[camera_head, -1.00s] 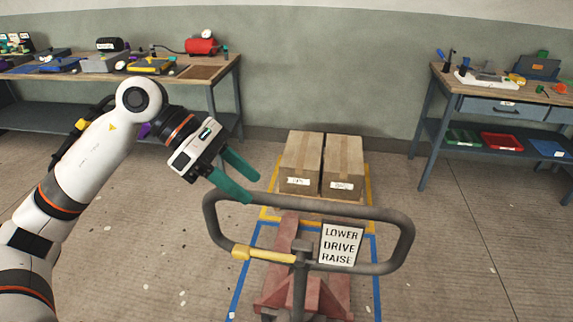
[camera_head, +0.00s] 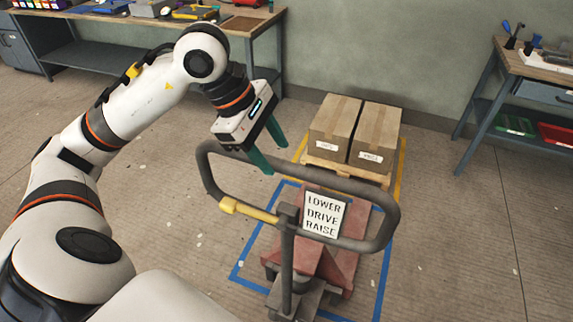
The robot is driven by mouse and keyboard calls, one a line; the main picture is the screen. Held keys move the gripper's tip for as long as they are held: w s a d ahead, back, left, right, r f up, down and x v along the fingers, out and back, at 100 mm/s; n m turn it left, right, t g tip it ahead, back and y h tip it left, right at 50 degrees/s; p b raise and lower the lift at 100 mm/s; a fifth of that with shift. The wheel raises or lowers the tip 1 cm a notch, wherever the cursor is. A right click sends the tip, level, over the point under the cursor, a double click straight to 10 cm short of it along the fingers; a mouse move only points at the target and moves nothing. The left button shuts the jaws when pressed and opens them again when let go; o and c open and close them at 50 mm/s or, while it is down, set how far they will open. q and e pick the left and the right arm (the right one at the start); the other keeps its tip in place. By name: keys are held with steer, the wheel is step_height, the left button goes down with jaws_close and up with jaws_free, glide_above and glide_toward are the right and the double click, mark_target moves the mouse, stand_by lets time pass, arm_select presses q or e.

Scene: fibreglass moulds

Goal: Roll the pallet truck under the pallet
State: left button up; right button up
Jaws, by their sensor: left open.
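The red pallet truck (camera_head: 318,247) stands on the floor inside a blue taped outline. Its grey loop handle (camera_head: 392,215) faces me and carries a yellow lever (camera_head: 248,210) and a sign (camera_head: 324,214) reading LOWER DRIVE RAISE. The wooden pallet (camera_head: 345,171) lies beyond the truck inside a yellow taped outline, with two cardboard boxes on it. The truck's far end is close to the pallet; I cannot tell whether any of it is underneath. My left gripper (camera_head: 268,152) is open and empty at the handle's far left top bar. My right gripper is not in view.
The two boxes (camera_head: 334,122) sit side by side on the pallet. A workbench (camera_head: 240,24) stands at the back left and another (camera_head: 540,68) at the right. The floor on both sides of the truck is clear.

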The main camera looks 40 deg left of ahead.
mark_target(289, 173)
arm_select(q)
steer(key=x, duration=0.7)
steer(key=shift+w+d+p, duration=0.1)
steer(key=shift+p, duration=0.3)
steer(key=shift+r, duration=0.1)
jaws_close()
stand_by(0.8)
